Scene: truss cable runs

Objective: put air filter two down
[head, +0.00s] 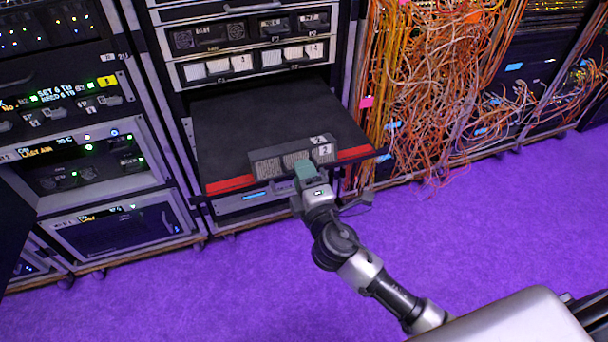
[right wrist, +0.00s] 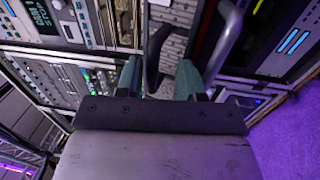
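Air filter two is a long grey block (head: 265,166) with pale mesh panels and a label "2". In the head view it lies at the front of a black pulled-out shelf (head: 235,120), just behind the shelf's red front edge. My right gripper (head: 304,172) is at the filter's front face, near its label end. In the right wrist view the teal fingers (right wrist: 160,80) stand apart. A dark curved handle and part of the filter's mesh face (right wrist: 172,45) show between and beyond them, with gaps to the fingers. My left gripper is not in view.
Above the shelf, a rack row holds filters with pale mesh panels (head: 217,68). Tangled orange cables (head: 430,80) hang close to the right of the shelf. Rack units with lit displays (head: 75,160) stand at the left. The purple floor (head: 180,290) in front is clear.

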